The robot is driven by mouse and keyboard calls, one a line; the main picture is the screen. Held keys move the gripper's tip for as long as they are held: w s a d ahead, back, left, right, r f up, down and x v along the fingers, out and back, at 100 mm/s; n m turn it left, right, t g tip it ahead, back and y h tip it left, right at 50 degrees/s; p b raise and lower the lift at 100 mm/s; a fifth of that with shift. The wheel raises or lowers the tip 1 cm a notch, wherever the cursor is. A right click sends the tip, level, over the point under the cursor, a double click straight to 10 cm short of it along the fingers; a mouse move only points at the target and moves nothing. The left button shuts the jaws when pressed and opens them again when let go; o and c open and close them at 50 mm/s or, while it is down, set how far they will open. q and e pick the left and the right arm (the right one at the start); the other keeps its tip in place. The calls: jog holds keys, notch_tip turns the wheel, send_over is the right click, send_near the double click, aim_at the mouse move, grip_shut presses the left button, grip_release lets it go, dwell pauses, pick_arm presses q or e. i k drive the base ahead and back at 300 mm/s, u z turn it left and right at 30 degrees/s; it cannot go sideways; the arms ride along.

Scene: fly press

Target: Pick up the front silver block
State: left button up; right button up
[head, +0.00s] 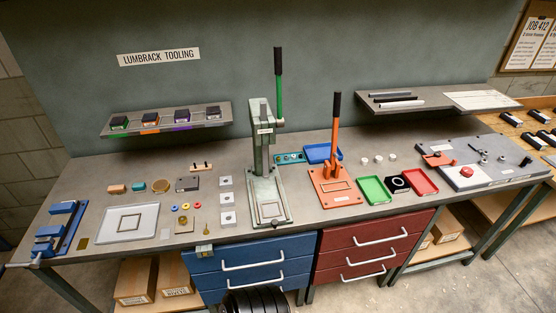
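Three silver blocks with a dark spot in the middle of each stand in a row on the grey workbench, left of the green press. The front silver block (229,219) is nearest the bench's front edge. The middle silver block (227,200) and the back silver block (225,181) lie behind it, apart from each other. Nothing covers the front block. Neither of my grippers shows in the head view.
The green fly press (267,190) stands close to the right of the blocks. A brown plate with a brass piece (184,226) lies to their left. An orange press (334,185) stands farther right. Blue drawers (250,262) are below the front edge.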

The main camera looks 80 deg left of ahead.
aim_at(225, 224)
jog(key=u, duration=2.25)
jog(key=i, duration=0.25)
jog(key=u, duration=0.25)
